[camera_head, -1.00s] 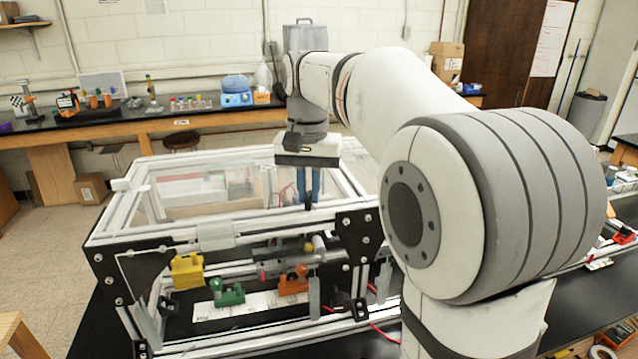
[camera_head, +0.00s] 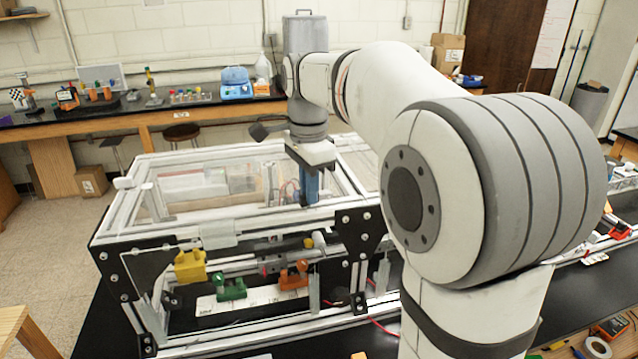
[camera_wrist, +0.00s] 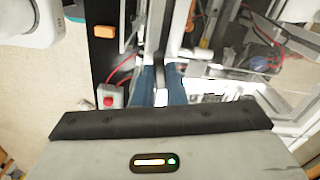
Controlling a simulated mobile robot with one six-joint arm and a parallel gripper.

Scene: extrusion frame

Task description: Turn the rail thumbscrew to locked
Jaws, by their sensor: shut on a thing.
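My gripper (camera_head: 309,190) points down at the front top rail of the aluminium extrusion frame (camera_head: 140,228), near its right front corner. Its two blue fingers are close together and shut on the rail thumbscrew. The fingers hide the thumbscrew in the head view. In the wrist view my gripper (camera_wrist: 162,85) shows its blue fingers on either side of a narrow, dark grey piece, which I take to be part of the thumbscrew. I cannot read the thumbscrew's angle or any locked mark.
Below the rail hang or stand a yellow block (camera_head: 190,266), a green part (camera_head: 231,288) and an orange part (camera_head: 294,275). A red button box (camera_wrist: 110,96) shows in the wrist view.

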